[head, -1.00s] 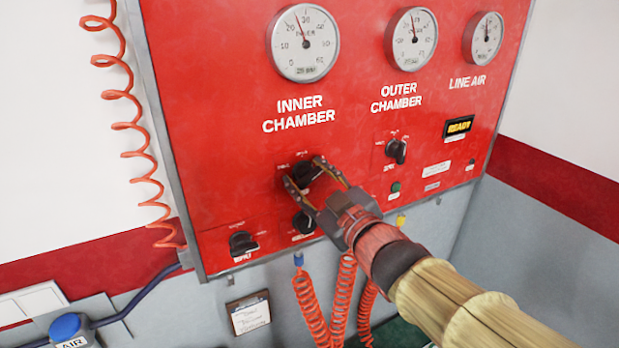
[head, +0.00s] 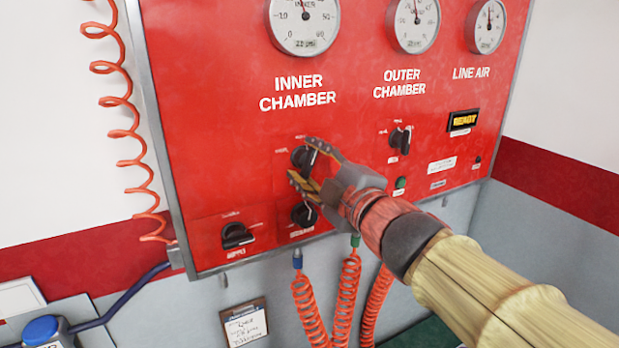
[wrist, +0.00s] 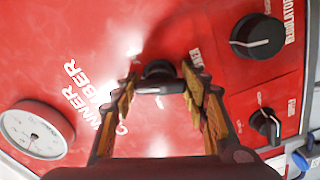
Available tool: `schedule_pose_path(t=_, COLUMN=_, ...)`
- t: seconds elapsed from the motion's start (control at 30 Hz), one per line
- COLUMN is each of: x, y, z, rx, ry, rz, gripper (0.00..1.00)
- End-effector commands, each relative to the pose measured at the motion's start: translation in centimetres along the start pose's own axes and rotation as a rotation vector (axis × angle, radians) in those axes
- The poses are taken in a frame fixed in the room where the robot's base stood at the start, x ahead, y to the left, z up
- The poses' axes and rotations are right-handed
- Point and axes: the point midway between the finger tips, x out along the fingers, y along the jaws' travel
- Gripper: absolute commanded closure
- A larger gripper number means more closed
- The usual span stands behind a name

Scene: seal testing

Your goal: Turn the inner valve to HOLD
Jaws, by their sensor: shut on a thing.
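The inner valve is a black knob (head: 303,157) on the red panel, below the INNER CHAMBER lettering. My gripper (head: 301,160) is shut on this knob, one finger at its upper right and one at its lower left. In the wrist view the knob (wrist: 158,72) sits between the two fingertips (wrist: 160,84). The knob's handle looks tilted toward the upper right in the head view. The small labels around it are partly hidden and too blurred to read, so its marked position is unclear.
A second black knob (head: 303,214) sits just below my fingers. The supply knob (head: 237,236) is lower left and the outer chamber knob (head: 400,139) is to the right. Orange coiled hoses (head: 310,308) hang below the panel. The inner gauge (head: 303,22) is above.

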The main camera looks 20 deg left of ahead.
Motion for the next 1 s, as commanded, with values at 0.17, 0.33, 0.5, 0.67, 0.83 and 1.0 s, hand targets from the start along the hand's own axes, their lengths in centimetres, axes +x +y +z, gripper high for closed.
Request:
schedule_pose_path(t=0.17, x=0.02, y=-0.29, z=0.09, rx=-0.146, ry=0.001, rz=0.000, gripper=0.81)
schedule_pose_path(t=0.33, x=0.02, y=-0.20, z=0.06, rx=-0.259, ry=0.000, rz=0.000, gripper=0.81)
schedule_pose_path(t=0.5, x=0.02, y=-0.17, z=0.05, rx=-0.335, ry=0.000, rz=-0.001, gripper=0.81)
schedule_pose_path(t=0.67, x=0.03, y=-0.14, z=0.03, rx=-0.376, ry=0.000, rz=-0.002, gripper=0.81)
schedule_pose_path(t=0.83, x=0.03, y=-0.11, z=0.01, rx=-0.394, ry=0.001, rz=-0.002, gripper=0.81)
schedule_pose_path(t=1.0, x=0.04, y=-0.11, z=0.01, rx=-0.396, ry=0.001, rz=-0.002, gripper=0.81)
